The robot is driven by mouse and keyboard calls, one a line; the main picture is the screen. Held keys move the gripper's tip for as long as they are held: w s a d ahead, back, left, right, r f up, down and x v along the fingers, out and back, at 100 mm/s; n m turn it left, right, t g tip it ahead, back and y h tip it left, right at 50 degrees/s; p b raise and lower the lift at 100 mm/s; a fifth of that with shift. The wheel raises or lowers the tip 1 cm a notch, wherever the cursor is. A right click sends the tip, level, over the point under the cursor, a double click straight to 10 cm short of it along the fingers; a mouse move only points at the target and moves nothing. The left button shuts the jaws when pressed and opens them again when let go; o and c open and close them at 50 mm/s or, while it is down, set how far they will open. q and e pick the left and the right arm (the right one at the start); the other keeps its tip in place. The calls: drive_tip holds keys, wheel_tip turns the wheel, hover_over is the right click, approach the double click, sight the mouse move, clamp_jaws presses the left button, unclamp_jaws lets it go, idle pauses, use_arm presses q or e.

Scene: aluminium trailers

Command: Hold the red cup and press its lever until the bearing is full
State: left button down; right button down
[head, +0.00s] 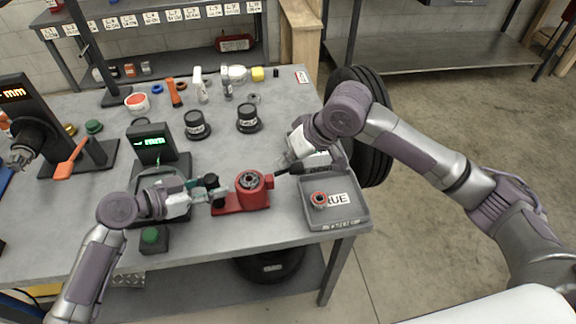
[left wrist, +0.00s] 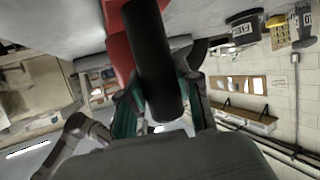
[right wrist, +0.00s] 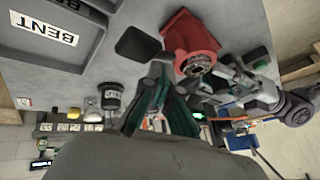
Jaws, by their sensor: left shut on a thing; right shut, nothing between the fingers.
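The red cup (head: 252,188) stands on its red base on the grey table, with a metal bearing (head: 249,181) in its top. The cup and bearing also show in the right wrist view (right wrist: 190,40). My left gripper (head: 212,193) is shut on a black upright grip (left wrist: 153,65) at the left of the red base. A dark lever (head: 284,171) sticks out right of the cup; a black pad (right wrist: 138,44) shows beside the cup in the right wrist view. My right gripper (head: 290,160) is shut and empty near the lever; contact is unclear. The bearing's fill is too small to tell.
A grey tray labelled TRUE (head: 345,217) stands right of the cup with a red-ringed bearing (head: 319,200) inside. A tray labelled BENT (right wrist: 95,20) is close to my right gripper. Two black pots (head: 247,119) and a gauge with green display (head: 153,146) stand behind.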

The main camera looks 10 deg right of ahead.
sight(280, 171)
drive_tip(key=shift+d+f, duration=0.3)
drive_tip(key=shift+f, duration=0.65)
idle(0.7)
drive_tip(key=shift+r, duration=0.1)
drive_tip(key=shift+a+r, duration=0.25)
drive_tip(key=shift+r, duration=0.5)
drive_tip(key=shift+a+r, duration=0.2)
drive_tip(key=shift+r, duration=0.5)
drive_tip(key=shift+a+r, duration=0.25)
drive_tip(key=shift+r, duration=0.55)
drive_tip(key=shift+a+r, duration=0.25)
drive_tip(key=shift+r, duration=0.55)
drive_tip(key=shift+a+r, duration=0.25)
drive_tip(key=shift+r, duration=0.55)
drive_tip(key=r, duration=0.2)
drive_tip(key=a+r, duration=0.1)
drive_tip(key=shift+a+r, duration=0.1)
drive_tip(key=shift+r, duration=0.25)
drive_tip(key=shift+f, duration=0.1)
